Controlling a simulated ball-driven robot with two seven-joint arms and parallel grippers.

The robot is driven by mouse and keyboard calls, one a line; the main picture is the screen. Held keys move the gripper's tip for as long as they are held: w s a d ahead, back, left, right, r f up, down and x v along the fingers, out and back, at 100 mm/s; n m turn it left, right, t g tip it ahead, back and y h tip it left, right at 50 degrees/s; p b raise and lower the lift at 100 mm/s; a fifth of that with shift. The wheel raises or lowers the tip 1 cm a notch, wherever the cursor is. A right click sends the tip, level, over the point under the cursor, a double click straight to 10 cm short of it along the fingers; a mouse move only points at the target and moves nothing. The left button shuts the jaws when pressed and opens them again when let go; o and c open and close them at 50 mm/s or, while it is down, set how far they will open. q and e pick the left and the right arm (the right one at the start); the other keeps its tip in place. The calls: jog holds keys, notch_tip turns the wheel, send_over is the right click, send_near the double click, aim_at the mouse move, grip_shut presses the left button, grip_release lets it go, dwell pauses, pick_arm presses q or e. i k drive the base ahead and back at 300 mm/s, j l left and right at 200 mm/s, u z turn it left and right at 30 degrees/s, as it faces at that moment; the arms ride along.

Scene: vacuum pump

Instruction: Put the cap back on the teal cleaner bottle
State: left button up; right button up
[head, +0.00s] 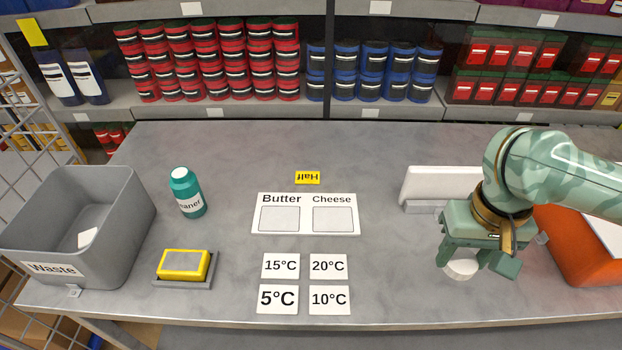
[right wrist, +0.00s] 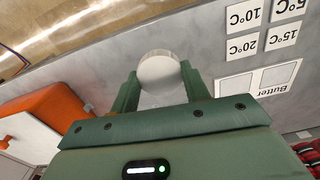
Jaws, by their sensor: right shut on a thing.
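The teal cleaner bottle (head: 188,196) stands upright on the left of the table, right of the waste bin. My right gripper (head: 474,262) is far to the right of the bottle, near the table's front right. It is shut on a white round cap (head: 461,269), which shows below the fingers. In the right wrist view the cap (right wrist: 161,71) sits between the two green fingers. My left gripper is not in view.
A grey waste bin (head: 128,212) stands at far left. A yellow sponge (head: 183,264) lies on a grey tray in front of the bottle. Butter and Cheese cards (head: 306,240) and temperature cards lie flat mid-table. A white block and an orange container (head: 570,245) are at right.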

aim_at(184, 184)
jog(key=k+u, duration=0.1)
jog(key=u, duration=0.35)
jog(key=k+j+u, duration=0.1)
jog(key=u, duration=0.3)
jog(key=j+u, duration=0.2)
jog(key=u, duration=0.25)
jog(key=k+j, duration=0.05)
